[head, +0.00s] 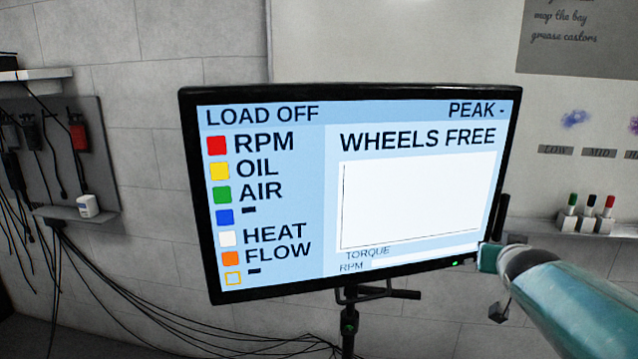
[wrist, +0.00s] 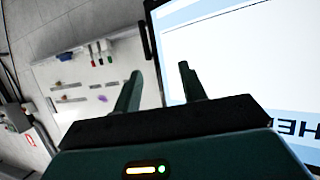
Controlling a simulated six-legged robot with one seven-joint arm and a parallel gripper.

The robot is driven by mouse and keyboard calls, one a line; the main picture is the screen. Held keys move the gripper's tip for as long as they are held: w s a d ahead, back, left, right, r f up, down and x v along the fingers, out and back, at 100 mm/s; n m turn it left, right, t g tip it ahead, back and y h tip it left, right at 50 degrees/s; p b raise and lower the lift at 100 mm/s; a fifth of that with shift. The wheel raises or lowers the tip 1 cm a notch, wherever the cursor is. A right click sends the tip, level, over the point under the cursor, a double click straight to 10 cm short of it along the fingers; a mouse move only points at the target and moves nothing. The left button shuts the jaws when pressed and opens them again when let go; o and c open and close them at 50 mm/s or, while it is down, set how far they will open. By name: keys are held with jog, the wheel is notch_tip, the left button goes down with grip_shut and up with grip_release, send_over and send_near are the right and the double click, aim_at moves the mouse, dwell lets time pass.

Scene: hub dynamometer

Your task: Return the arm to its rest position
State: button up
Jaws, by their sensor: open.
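My gripper (wrist: 158,85) shows in the wrist view with its two dark green fingers apart and nothing between them. In the head view, my teal arm comes in from the lower right, and its end overlaps the lower right corner of a monitor (head: 260,200). I cannot tell there whether it touches the monitor. The monitor reads LOAD OFF, PEAK - and WHEELS FREE, with a list of coloured squares and an empty graph. Part of its screen (wrist: 225,45) also shows behind the right finger in the wrist view.
The monitor stands on a thin black stand (head: 349,325). Black cables hang and trail along the wall at left, below a grey panel (head: 92,150). A whiteboard with a marker shelf (head: 590,228) is at right; the whiteboard (wrist: 50,75) also shows in the wrist view.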

jog(key=s+a+f+n+g+y, duration=0.2)
jog(key=s+a+f, duration=0.3)
jog(key=s+a, duration=0.5)
jog(key=s+a+f+n+g+y, duration=0.2)
jog(key=s+a+f+g+y, duration=0.1)
jog(key=s+a, duration=0.8)
notch_tip(320, 180, down, 2)
jog(key=shift+a+f+n+g+y, duration=0.25)
jog(key=shift+a+n+g+y, duration=0.05)
jog(key=shift+a+g, duration=0.7)
